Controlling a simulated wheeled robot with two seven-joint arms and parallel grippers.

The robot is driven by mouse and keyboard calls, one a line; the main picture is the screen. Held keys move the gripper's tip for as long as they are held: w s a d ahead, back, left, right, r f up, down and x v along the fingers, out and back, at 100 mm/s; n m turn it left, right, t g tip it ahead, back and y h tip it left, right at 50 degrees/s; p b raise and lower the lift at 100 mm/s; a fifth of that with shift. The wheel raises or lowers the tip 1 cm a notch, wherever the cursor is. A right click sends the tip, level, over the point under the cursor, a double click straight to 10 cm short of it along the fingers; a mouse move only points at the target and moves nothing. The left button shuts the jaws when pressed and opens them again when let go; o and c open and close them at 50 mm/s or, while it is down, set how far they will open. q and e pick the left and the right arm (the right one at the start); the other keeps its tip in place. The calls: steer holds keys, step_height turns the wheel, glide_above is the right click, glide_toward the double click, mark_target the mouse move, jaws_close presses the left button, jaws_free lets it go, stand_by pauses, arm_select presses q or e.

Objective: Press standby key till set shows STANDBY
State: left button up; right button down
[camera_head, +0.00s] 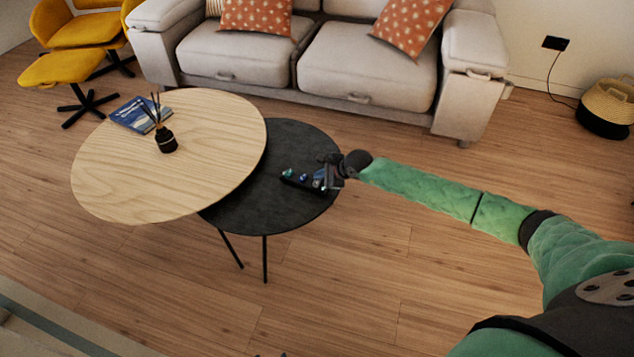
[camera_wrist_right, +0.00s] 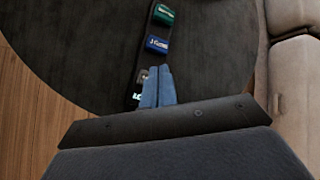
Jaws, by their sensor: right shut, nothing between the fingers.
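A narrow dark key panel (camera_head: 291,179) lies on the black round table (camera_head: 285,140). In the right wrist view the panel (camera_wrist_right: 148,62) carries a green key (camera_wrist_right: 163,14), a blue key (camera_wrist_right: 156,44) and a dark key (camera_wrist_right: 136,97) with white lettering. Their labels are too small or too hidden to read surely. My right gripper (camera_head: 321,181) is shut and empty at the panel's near end. In the wrist view its blue fingertips (camera_wrist_right: 157,88) partly cover the dark key; I cannot tell whether they touch it. No STANDBY reading is visible. My left gripper is not in view.
A higher oval wooden table (camera_head: 110,185) overlaps the black table's left side. It bears a black reed diffuser (camera_head: 166,140) and a blue book (camera_head: 133,115). A light sofa (camera_head: 375,80) stands behind. The floor in front is clear.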

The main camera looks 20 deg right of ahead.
stand_by(0.5)
stand_by(0.5)
steer(key=shift+f, duration=0.15)
stand_by(0.4)
steer(key=shift+f, duration=0.15)
steer(key=shift+f+b, duration=0.15)
steer(key=shift+b, duration=0.2)
